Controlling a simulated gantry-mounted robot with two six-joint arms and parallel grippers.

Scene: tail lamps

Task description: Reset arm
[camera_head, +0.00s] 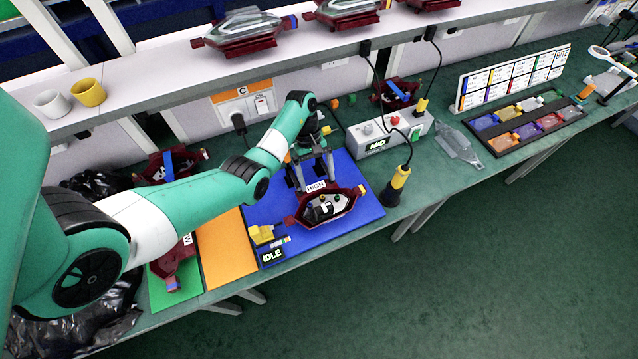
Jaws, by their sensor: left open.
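My left arm comes in from the left and reaches over the blue mat (350,226). My left gripper (311,178) points down with its two fingers apart, just behind and above a dark red tail lamp housing (345,204) on the mat. The housing lies open side up, with several coloured parts inside. A "HIGH" label (316,186) shows at its back edge. I see nothing held between the fingers. I cannot tell whether the fingertips touch the housing. My right gripper is not in view.
A grey test box (385,135) and a yellow-black cabled tool (397,185) stand right of the mat. A yellow connector and "IDLE" display (272,254) sit at its front left. Orange (226,250) and green mats lie left. Lamps rest on the shelf behind. A parts tray (520,125) is at right.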

